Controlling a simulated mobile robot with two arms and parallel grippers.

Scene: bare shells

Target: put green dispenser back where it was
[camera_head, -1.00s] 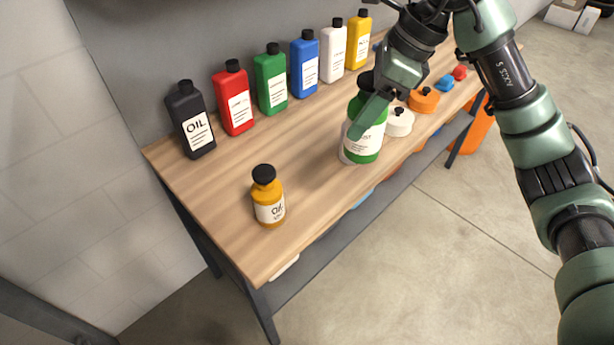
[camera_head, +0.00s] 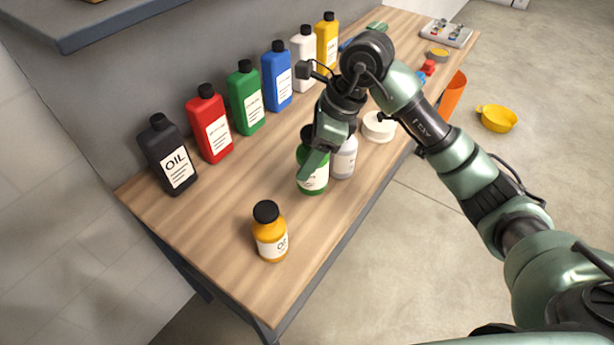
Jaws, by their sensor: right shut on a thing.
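The green dispenser (camera_head: 313,183) is a round green bottle with a white label and a dark top. My right gripper (camera_head: 316,155) is shut on its upper part, with one green finger across its front. The dispenser is upright over the wooden bench, just left of a pale grey bottle (camera_head: 344,162). I cannot tell whether its base touches the wood. The gripper hides part of its top. My left gripper is not in view.
A yellow round bottle (camera_head: 271,246) stands at the near left on the bench (camera_head: 225,225). Tall bottles line the wall, including black (camera_head: 164,150), red (camera_head: 205,120) and green (camera_head: 244,95) ones. A white round container (camera_head: 379,127) stands to the right. Bare wood lies left of the dispenser.

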